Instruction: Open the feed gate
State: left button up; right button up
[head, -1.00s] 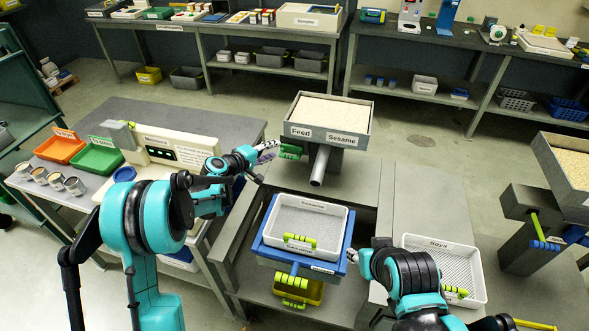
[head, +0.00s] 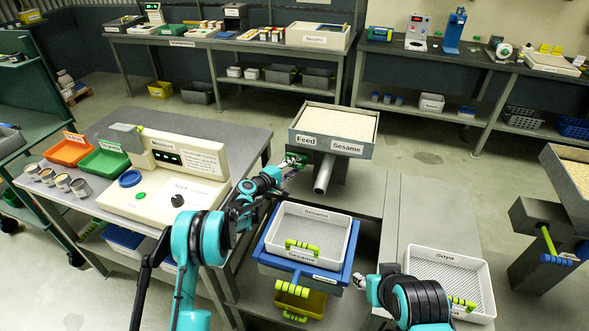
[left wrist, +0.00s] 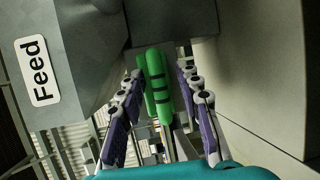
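The feed hopper (head: 333,133) is a grey box of pale seed labelled Feed and Sesame, with a spout (head: 323,174) below it. Its green feed gate handle (left wrist: 154,85), banded in black, shows in the left wrist view under the hopper. My left gripper (left wrist: 155,92) is open, with its purple-padded fingers on either side of the handle and gaps visible. In the head view my left gripper (head: 290,164) reaches the hopper's left underside and partly covers the handle. My right gripper (head: 360,283) is beside the blue sieve stand; its finger state is unclear.
A white Sesame tray (head: 336,246) sits in a blue frame (head: 265,246) above a yellow bin (head: 313,303). A white Soya tray (head: 475,262) lies to the right. The moisture meter (head: 160,205) stands on the left table. Another hopper (head: 570,188) is at far right.

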pick_arm(q)
jog(key=shift+w, duration=0.1)
grip_shut()
jog(key=shift+s+a, duration=0.25)
jog(key=shift+s, duration=0.55)
jog(key=shift+s+a, duration=0.2)
jog(key=shift+s, duration=0.55)
jog(key=shift+s+a, duration=0.25)
jog(key=shift+s, duration=0.55)
grip_release()
jog(key=shift+a, duration=0.1)
jog(key=v, duration=1.1)
jog(key=shift+s+a, duration=0.25)
jog(key=shift+s, duration=0.05)
jog(key=shift+r, duration=0.1)
